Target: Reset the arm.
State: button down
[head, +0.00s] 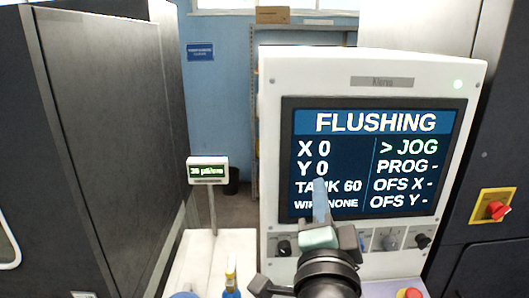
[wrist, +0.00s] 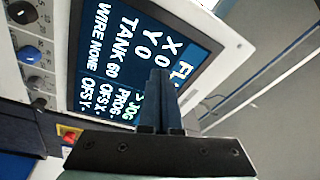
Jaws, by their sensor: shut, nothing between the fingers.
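My gripper (head: 319,184) is raised in front of the control panel screen (head: 345,120) in the head view, over the lower left of the display. Its fingers are together and empty. In the wrist view my gripper (wrist: 162,78) points up across the tilted screen (wrist: 110,80), with the fingers closed side by side. I cannot tell whether the fingertips touch the screen. The screen reads FLUSHING, X 0, Y 0, TANK 60, > JOG, with part of the wire line hidden behind the gripper in the head view.
Knobs (head: 390,240) line the panel below the screen. A red rotary switch (head: 497,209) on a yellow plate is at right. A small meter (head: 207,169) stands on a post at left, above a white bench (head: 205,255). A dark cabinet (head: 110,110) fills the left.

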jog(key=s+a+r+n+t+y+b, duration=0.1)
jog(key=s+a+r+n+t, duration=0.3)
jog(key=s+r+n, duration=0.3)
jog(key=s+a+r+n+t+y+b, duration=0.1)
jog(key=s+a+r+n+t, duration=0.3)
jog(key=s+r+n, duration=0.4)
notch_tip(320, 180, up, 6)
jog(key=shift+a+f+y+b, duration=0.2)
jog(key=shift+f+y+b, duration=0.1)
jog(key=shift+b, duration=0.45)
dwell(1.0)
